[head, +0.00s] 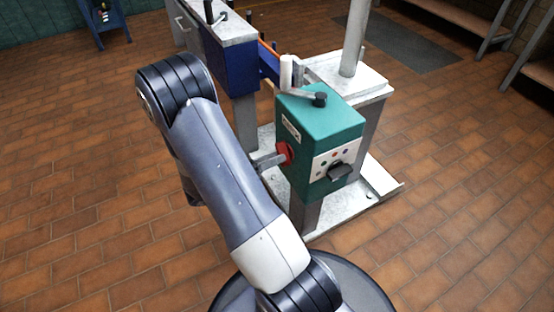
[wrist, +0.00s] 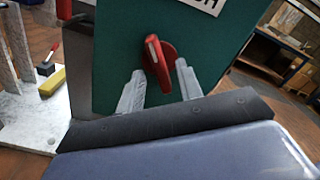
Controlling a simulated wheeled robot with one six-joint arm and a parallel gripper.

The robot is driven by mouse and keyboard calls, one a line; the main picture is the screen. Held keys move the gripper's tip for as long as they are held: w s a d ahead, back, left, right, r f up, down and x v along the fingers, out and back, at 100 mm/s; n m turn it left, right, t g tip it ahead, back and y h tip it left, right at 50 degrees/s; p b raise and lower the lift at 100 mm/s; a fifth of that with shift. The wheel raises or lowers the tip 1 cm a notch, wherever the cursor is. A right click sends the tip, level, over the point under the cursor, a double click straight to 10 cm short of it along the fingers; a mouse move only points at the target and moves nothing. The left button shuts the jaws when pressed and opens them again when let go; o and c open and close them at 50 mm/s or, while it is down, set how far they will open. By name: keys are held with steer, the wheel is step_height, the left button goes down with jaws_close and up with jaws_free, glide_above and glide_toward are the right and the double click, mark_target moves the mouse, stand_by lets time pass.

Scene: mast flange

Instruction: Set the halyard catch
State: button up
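A teal box (head: 320,125) stands on a grey post. A red turning handle (head: 284,154) is on its left side face; I take it to be the catch, though no label I can read says so. In the wrist view the red handle (wrist: 160,62) is tilted, its upper end leaning left, with a pale stripe on it. My gripper (wrist: 160,72) faces this side of the box. Its two grey fingers are apart, one on each side of the handle, with no clear grip on it. In the head view my gripper (head: 270,160) is close to the handle and partly hidden by my arm.
A black-knobbed lever (head: 319,99) is on top of the box, and a panel with a black handle (head: 340,171) is on its front. A blue unit (head: 228,60) and a pale mast (head: 355,38) stand behind. The brick floor (head: 450,200) at right is clear.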

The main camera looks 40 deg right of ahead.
steer(key=shift+x, duration=0.8)
jaws_close()
